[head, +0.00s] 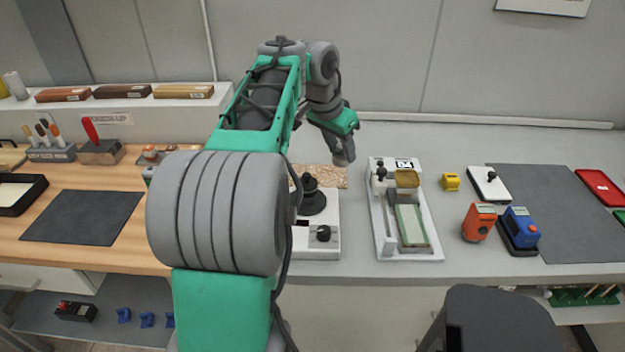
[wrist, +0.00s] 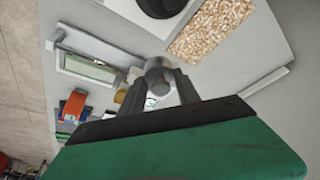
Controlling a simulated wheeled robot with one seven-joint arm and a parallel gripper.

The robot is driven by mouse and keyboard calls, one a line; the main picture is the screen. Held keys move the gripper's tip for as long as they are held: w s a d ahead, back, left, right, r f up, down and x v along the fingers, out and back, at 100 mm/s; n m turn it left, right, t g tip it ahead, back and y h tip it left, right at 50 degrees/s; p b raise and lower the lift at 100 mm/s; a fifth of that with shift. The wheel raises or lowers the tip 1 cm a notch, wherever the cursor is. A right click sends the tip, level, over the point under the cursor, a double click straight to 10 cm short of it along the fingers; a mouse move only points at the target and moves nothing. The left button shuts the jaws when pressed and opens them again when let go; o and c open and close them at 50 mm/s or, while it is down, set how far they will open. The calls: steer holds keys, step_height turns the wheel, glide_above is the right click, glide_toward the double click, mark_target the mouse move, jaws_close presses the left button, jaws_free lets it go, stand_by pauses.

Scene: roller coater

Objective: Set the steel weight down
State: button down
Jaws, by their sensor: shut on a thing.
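The steel weight (wrist: 158,70) is a short grey cylinder with a round end face in the wrist view. My gripper (wrist: 161,86) is shut on it, with one dark finger on each side. The bench top shows beyond the weight; its height above the bench is unclear. The weight cannot be made out clearly there. The mat also shows in the wrist view (wrist: 211,30).
A white station with a framed plate (head: 412,225) stands right of a white device with a black round part (head: 313,200). Further right are a yellow block (head: 451,182), orange (head: 479,222) and blue (head: 520,227) instruments, and a dark mat (head: 565,205). Grey bench behind the station is clear.

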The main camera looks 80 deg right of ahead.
steer(key=shift+s+d+f, duration=0.1)
steer(key=shift+s+d, duration=0.1)
steer(key=shift+s, duration=0.1)
steer(key=w+d+f+p, duration=0.1)
steer(key=w+d+f, duration=0.3)
steer(key=w+f, duration=0.1)
steer(key=w+d+f+p, duration=0.2)
steer(key=w+d+f, duration=0.3)
steer(key=shift+d, duration=0.15)
step_height(320, 180, down, 3)
steer(key=shift+r, duration=0.15)
steer(key=shift+f, duration=0.3)
steer(key=c, duration=0.9)
jaws_free()
